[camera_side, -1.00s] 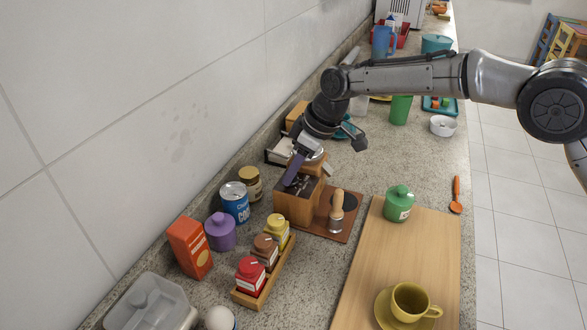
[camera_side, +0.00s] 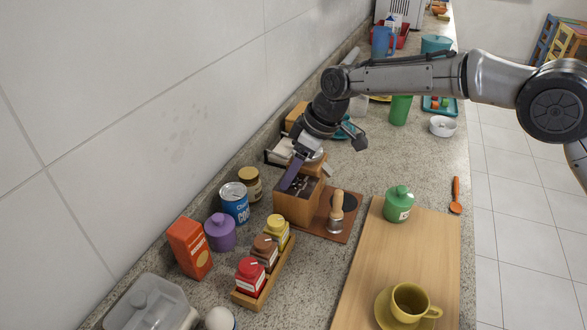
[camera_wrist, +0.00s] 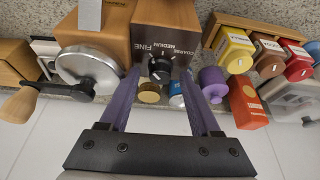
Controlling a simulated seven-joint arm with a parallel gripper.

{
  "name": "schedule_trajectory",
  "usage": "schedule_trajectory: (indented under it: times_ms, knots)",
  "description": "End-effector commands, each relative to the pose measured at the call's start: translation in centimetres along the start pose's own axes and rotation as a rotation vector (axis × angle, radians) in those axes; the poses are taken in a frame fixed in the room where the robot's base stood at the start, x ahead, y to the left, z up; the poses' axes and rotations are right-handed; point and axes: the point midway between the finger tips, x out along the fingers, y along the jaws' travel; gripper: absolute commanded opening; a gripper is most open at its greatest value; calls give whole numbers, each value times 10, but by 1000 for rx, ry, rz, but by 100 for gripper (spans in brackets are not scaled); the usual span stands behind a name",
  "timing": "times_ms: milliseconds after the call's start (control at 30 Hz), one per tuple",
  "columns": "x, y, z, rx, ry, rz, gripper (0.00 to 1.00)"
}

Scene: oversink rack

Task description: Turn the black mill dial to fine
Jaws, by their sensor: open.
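The mill is a wooden box (camera_side: 292,210) with a dark face. In the wrist view, that dark face (camera_wrist: 180,20) carries the words COARSE, MEDIUM and FINE. The black dial (camera_wrist: 159,68) sits on this face, below the words. White marks show around it, but its exact setting is too small to tell. My gripper (camera_wrist: 159,73) is open, with one purple finger on each side of the dial; I cannot tell whether either touches it. In the side view my gripper (camera_side: 291,174) is over the dark face and hides the dial.
A silver dome (camera_wrist: 90,70) with a black crank and wooden knob is beside the mill. The spice jar rack (camera_side: 265,280), blue can (camera_side: 235,203), purple jar (camera_side: 220,232) and orange box (camera_side: 189,248) stand nearby. A tamper (camera_side: 336,212) stands on a brown mat.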

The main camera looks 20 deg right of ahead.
Motion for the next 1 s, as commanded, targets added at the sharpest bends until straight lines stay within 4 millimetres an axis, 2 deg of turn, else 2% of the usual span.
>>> schedule_trajectory:
  times_ms: [167,500,633,800,1000]
  knots:
    - [-18,1,-1,0,3,2,64]
    - [-90,1,-1,0,5,3,64]
    - [-114,1,-1,0,4,3,64]
    - [-132,0,0,1,1,1,64]
    - [-138,0,0,0,1,1,64]
